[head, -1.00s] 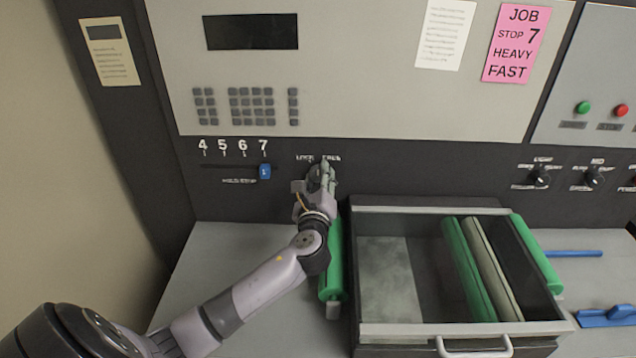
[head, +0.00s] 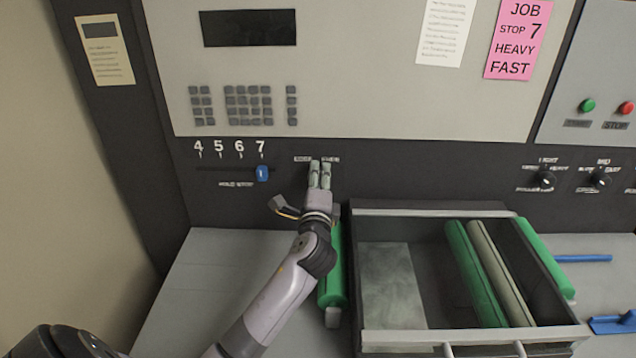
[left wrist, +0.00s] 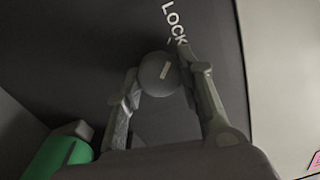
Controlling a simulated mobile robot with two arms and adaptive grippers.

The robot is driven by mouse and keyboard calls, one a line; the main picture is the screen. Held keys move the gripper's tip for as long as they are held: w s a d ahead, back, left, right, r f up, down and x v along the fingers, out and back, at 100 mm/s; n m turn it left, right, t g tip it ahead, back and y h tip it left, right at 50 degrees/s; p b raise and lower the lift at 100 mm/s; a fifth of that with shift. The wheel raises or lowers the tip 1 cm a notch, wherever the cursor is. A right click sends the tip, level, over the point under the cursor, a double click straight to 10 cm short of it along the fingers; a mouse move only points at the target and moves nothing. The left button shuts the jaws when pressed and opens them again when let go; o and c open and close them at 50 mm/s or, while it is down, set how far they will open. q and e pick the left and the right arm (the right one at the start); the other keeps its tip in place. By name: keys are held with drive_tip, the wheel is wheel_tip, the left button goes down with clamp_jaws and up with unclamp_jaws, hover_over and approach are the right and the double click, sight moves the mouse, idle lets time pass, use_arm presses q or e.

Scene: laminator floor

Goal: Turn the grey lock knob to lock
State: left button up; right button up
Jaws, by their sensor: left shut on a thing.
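The grey lock knob (left wrist: 158,75) shows in the left wrist view as a round knob with a short white mark on its face. The mark slants up and right, roughly toward the side of the word LOCK (left wrist: 174,22); I cannot tell whether it lines up exactly. My left gripper (left wrist: 163,82) is shut on the knob, one finger on each side. In the head view my left gripper (head: 320,172) is at the dark panel under the lock label (head: 303,160), and its fingers hide the knob. My right gripper is not in view.
A blue slider (head: 262,173) sits at 7, left of the gripper. A green roller (head: 333,265) lies below my wrist, beside an open tray (head: 455,337) with more rollers. Further knobs (head: 545,180) are at the right. The grey shelf (head: 220,275) is clear at left.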

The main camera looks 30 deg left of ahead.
use_arm(q)
drive_tip(key=shift+n, duration=0.4)
drive_tip(key=o, duration=1.2)
drive_tip(key=shift+c, duration=0.2)
drive_tip(key=v, duration=1.2)
drive_tip(key=shift+d, duration=0.1)
